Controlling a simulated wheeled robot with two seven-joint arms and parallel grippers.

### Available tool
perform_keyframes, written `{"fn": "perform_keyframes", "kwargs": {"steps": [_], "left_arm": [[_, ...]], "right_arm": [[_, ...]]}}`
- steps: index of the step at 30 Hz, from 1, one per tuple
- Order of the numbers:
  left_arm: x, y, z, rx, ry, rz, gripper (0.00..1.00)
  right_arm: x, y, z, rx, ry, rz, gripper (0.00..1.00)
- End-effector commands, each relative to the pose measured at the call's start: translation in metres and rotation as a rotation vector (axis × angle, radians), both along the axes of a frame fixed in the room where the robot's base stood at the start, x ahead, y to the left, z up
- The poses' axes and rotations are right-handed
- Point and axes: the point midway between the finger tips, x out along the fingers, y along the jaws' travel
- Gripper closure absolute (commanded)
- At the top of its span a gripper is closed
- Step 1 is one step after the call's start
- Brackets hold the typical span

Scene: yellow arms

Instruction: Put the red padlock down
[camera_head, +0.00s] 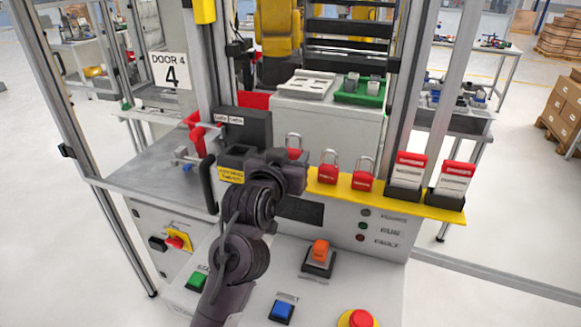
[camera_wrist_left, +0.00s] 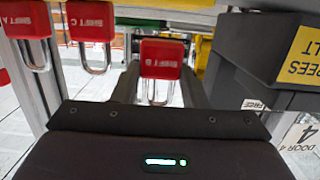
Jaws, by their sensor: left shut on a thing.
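The red padlock (camera_head: 294,153) shows just past my left gripper (camera_head: 290,170) in the head view, its shackle up and its lower part hidden. In the left wrist view the red padlock (camera_wrist_left: 161,58), marked SHIFT B, is between the dark fingers of my left gripper (camera_wrist_left: 158,85), which is shut on it. I cannot tell whether its base touches anything. Two similar red padlocks stand on the yellow ledge (camera_head: 409,202) to its right: one nearer (camera_head: 328,174) and one farther right (camera_head: 364,181). My right gripper is not in view.
A black box (camera_head: 245,125) with a yellow label and a handle stands left of the gripper. Red and white tags (camera_head: 408,170) stand in black holders on the ledge's right. Buttons, including an orange one (camera_head: 320,249), are on the panel below. Metal posts flank the opening.

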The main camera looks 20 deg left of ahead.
Motion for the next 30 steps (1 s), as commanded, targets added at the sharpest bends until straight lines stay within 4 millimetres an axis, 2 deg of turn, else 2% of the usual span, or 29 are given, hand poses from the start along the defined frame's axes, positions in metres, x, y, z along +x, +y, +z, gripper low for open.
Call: {"fn": "perform_keyframes", "kwargs": {"steps": [3,6,17,18,22,23,30], "left_arm": [[0.0,0.0,-0.019,0.001,0.006,0.0,0.85],[0.0,0.0,-0.028,0.0,0.003,0.0,0.85],[0.0,0.0,-0.032,0.001,0.001,0.0,0.85],[0.0,0.0,-0.033,0.001,0.002,0.0,0.59],[0.0,0.0,-0.032,0.001,0.002,0.0,0.42],[0.0,0.0,-0.032,0.001,0.002,0.0,0.39],[0.0,0.0,-0.032,0.001,0.002,0.0,0.39]], "right_arm": [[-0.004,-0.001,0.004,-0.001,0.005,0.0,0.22],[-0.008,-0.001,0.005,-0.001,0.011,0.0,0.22],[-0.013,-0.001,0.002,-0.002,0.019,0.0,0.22],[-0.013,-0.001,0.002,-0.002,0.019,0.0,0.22],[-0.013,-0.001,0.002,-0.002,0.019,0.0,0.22],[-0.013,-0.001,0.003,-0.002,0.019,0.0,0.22],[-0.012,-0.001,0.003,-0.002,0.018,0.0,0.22]]}}
